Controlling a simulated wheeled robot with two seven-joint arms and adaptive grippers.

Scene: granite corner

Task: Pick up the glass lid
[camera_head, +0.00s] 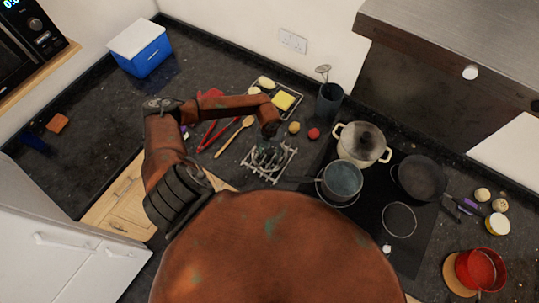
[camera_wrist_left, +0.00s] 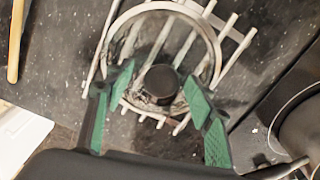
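The glass lid (camera_wrist_left: 160,84) has a pale round rim and a black knob and lies on a white wire rack (camera_wrist_left: 236,36) in the left wrist view. The rack also shows in the head view (camera_head: 281,167), with the lid small and partly covered by my gripper. My left gripper (camera_wrist_left: 156,88) is open, its green fingers on either side of the knob with gaps to it. In the head view my left gripper (camera_head: 269,151) hangs over the rack. Whether the fingers touch the glass cannot be told. My right gripper is not in view.
A utensil holder (camera_head: 329,101) stands behind. A wooden spoon (camera_head: 235,136) and red tongs (camera_head: 209,134) lie left.

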